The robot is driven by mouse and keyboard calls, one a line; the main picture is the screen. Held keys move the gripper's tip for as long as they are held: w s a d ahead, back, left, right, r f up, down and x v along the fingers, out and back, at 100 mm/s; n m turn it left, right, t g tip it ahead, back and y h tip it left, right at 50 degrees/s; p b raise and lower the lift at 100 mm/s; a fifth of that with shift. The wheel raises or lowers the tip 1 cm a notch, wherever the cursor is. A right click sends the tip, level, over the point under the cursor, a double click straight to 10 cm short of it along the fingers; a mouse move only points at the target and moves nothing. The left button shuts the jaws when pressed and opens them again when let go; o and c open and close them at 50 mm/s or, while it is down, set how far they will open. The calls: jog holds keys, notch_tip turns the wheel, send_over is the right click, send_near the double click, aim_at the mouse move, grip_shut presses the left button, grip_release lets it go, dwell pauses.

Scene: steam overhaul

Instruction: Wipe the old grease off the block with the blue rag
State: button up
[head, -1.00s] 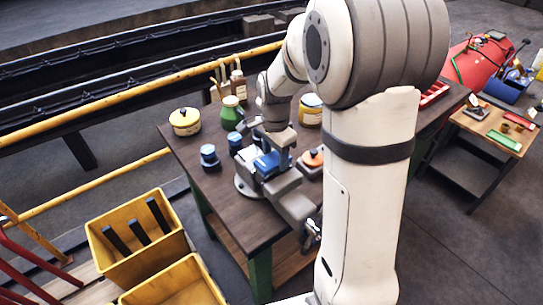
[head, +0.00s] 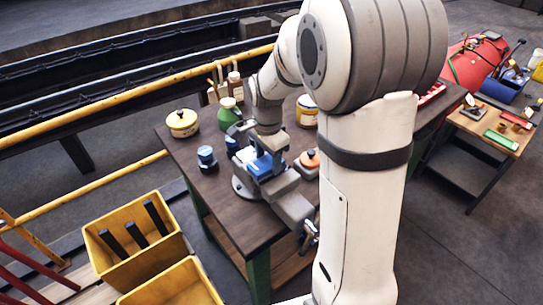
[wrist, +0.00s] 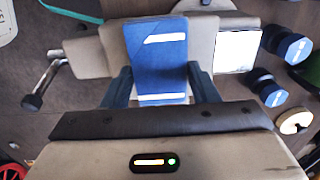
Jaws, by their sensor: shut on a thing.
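The blue rag (head: 262,167) is at a grey bench vise on the dark workbench. In the wrist view the rag (wrist: 157,60) is a blue oblong with white bands, between the two dark fingers of my gripper (wrist: 161,86). My gripper (head: 268,142) points down over the vise and is shut on the rag. The vise (wrist: 88,57) lies beneath, its handle to the left and a bright flat part to the right. The block cannot be told apart from the vise; the rag and gripper cover the middle. I cannot tell whether the rag touches it, and no grease shows clearly.
Beside the vise stand dark blue pieces (head: 207,159), a green jar (head: 230,114), a yellow lidded pot (head: 182,123), a yellow tin (head: 307,112) and an orange-topped item (head: 309,159). Yellow crates (head: 140,245) stand front left. A yellow rail (head: 120,98) runs behind the bench.

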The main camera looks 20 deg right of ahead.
jog(key=shift+w+d+r+p, duration=0.1)
jog(key=shift+d+r+p, duration=0.15)
jog(key=shift+r+p, duration=0.8)
jog(key=shift+w+d+r+p, duration=0.1)
jog(key=shift+d+r+p, duration=0.15)
jog(key=shift+r+p, duration=0.75)
jog(key=shift+w+d+r+p, duration=0.1)
jog(key=shift+d+r+p, duration=0.3)
jog(key=shift+r, duration=1.15)
jog(key=shift+a, duration=0.15)
jog(key=shift+f, duration=0.1)
